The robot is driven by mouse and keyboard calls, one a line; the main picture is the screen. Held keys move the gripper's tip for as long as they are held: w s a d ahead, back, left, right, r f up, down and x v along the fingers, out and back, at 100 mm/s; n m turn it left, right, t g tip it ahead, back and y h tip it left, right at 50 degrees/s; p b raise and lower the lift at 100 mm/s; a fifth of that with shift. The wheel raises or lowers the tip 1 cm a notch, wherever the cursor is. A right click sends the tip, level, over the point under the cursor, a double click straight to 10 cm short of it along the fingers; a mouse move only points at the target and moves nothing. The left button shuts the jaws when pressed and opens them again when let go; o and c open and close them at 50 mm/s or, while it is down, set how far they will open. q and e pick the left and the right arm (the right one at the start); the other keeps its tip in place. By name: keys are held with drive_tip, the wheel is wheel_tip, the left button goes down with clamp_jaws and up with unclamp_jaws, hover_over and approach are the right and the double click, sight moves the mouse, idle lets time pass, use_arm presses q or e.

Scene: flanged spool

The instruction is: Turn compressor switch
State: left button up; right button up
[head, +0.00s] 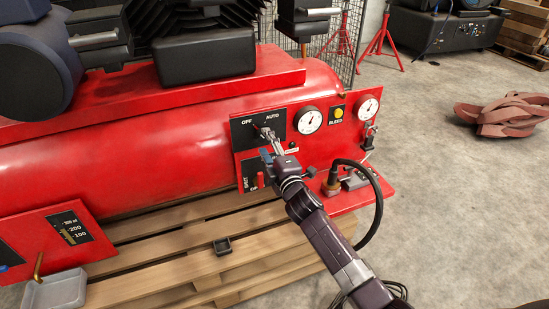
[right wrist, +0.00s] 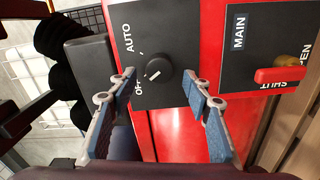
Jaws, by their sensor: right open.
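The compressor switch is a round black knob (right wrist: 159,69) on a black panel (head: 243,133), with OFF and AUTO lettered beside it. In the right wrist view the white mark on the knob points towards the OFF side. My right gripper (head: 268,138) reaches the panel from the lower right and largely covers the knob in the head view. In the right wrist view the right gripper (right wrist: 159,78) is open, its blue-padded fingers on either side of the knob with gaps visible. Whether a fingertip touches the panel cannot be told. My left gripper is out of view.
Two gauges (head: 308,120) and a yellow BLEED button (head: 338,113) sit right of the switch. A red MAIN valve handle (right wrist: 280,75) is below it. A black hose (head: 376,190) curves near my right arm. The compressor tank (head: 90,160) stands on a wooden pallet (head: 200,265).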

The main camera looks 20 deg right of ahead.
drive_tip(key=s, duration=0.8)
drive_tip(key=shift+d, duration=0.15)
